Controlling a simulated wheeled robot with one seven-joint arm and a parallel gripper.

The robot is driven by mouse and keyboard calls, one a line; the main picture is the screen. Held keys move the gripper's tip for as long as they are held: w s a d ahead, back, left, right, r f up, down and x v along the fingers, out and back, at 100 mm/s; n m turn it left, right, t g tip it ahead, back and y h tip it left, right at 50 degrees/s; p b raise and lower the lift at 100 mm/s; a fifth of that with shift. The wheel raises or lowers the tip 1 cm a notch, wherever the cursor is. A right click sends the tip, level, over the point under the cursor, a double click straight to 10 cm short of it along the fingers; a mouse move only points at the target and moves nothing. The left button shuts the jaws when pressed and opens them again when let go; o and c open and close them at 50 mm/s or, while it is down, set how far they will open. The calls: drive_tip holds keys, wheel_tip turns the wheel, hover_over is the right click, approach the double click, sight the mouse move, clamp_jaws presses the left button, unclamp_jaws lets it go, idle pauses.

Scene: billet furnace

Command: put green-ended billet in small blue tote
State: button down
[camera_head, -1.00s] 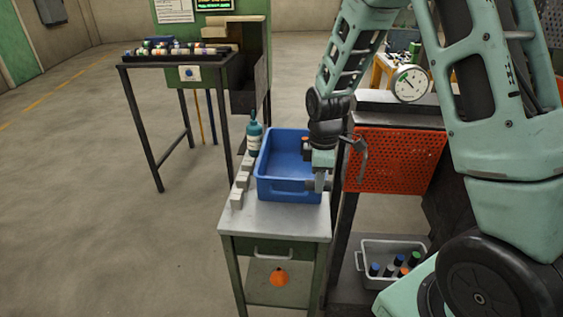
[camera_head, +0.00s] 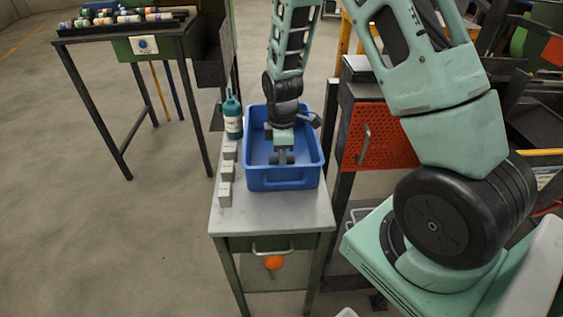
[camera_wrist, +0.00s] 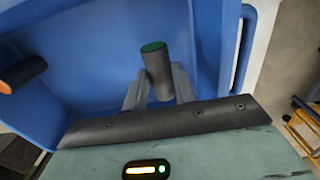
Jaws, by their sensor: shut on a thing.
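The small blue tote (camera_head: 283,178) stands on a small grey-topped table, and it fills much of the wrist view (camera_wrist: 95,75). My gripper (camera_head: 281,158) is over the tote's opening, pointing down into it. In the wrist view my gripper (camera_wrist: 158,92) is shut on a dark billet with a green end (camera_wrist: 157,62). The billet lies between the two fingers, its green end facing the camera. In the head view the billet is largely hidden by the gripper. Whether it touches the tote floor I cannot tell.
An orange-ended dark billet (camera_wrist: 22,74) is at the tote's left in the wrist view. A teal bottle (camera_head: 233,116) and several pale blocks (camera_head: 227,172) line the table's left side. A red perforated panel (camera_head: 379,137) stands right. A rack with several billets (camera_head: 120,20) is at back left.

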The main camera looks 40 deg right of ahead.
drive_tip(key=shift+f, duration=1.85)
drive_tip(key=shift+f, duration=0.2)
drive_tip(key=c, duration=1.1)
unclamp_jaws()
drive_tip(key=shift+c, duration=0.2)
drive_tip(key=shift+r, duration=0.1)
